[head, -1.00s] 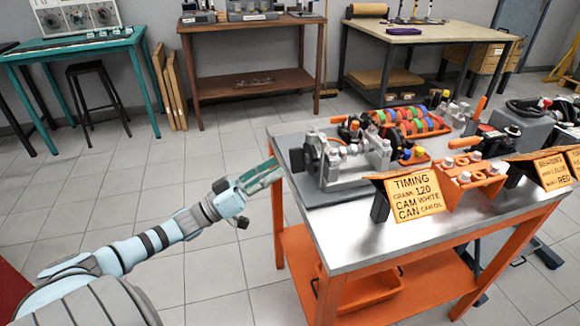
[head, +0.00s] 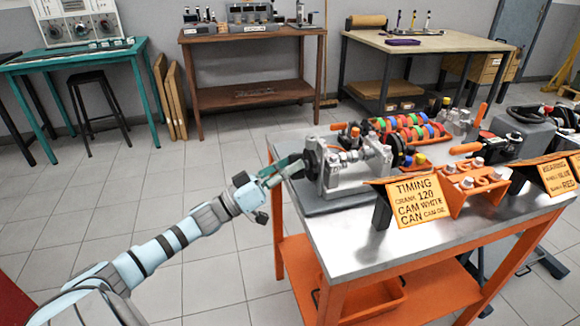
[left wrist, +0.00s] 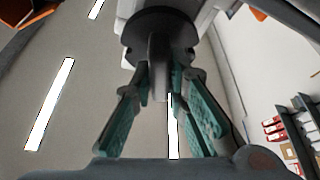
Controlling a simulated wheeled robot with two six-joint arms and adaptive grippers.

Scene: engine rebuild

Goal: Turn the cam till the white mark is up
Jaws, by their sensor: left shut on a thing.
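The engine fixture (head: 350,175) stands on a grey base at the left end of the steel table. A black round disc (head: 312,158) sits on its left end. The disc also shows in the left wrist view (left wrist: 158,32), with a grey tab (left wrist: 159,72) standing out from it. My left gripper (head: 294,164) reaches the disc from the left. In the left wrist view its teal fingers (left wrist: 160,86) are closed on the tab from both sides. I cannot make out a white mark on the disc. My right gripper is not in view.
An orange sign (head: 418,199) reading "TIMING, CAM WHITE" stands in front of the fixture. An orange rack (head: 468,190) stands to its right, and a tray of coloured rings (head: 412,130) lies behind. The floor left of the table is clear.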

